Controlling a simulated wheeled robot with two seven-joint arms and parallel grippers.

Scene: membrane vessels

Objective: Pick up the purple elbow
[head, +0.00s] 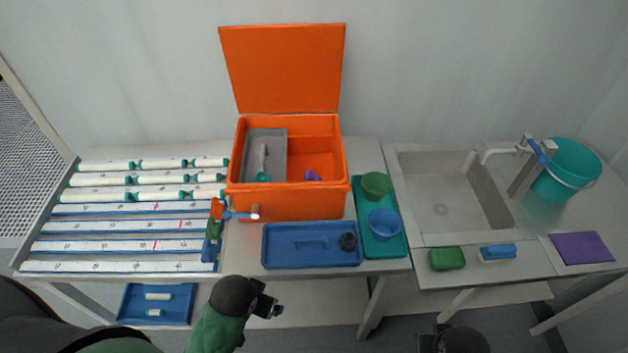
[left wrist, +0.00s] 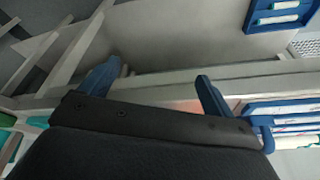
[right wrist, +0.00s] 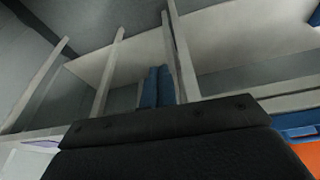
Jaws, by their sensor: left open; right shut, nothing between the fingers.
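A small purple elbow (head: 312,175) lies on the floor of the open orange box (head: 290,203), right of a grey insert, in the head view. My left gripper (head: 268,302) is in front of the table's front edge, below the blue tray and well away from the elbow. In the left wrist view its blue fingers (left wrist: 152,82) stand wide apart with nothing between them. My right arm shows only at the bottom edge of the head view. In the right wrist view my right gripper's fingers (right wrist: 158,86) are together and empty.
The orange lid (head: 283,70) stands up behind the box. A grey insert (head: 280,150) fills the box's left part. A blue tray (head: 285,258) lies in front. A teal tray (head: 395,247) with two bowls stands at right, before the sink (head: 405,180). White tubes in racks (head: 120,255) lie left.

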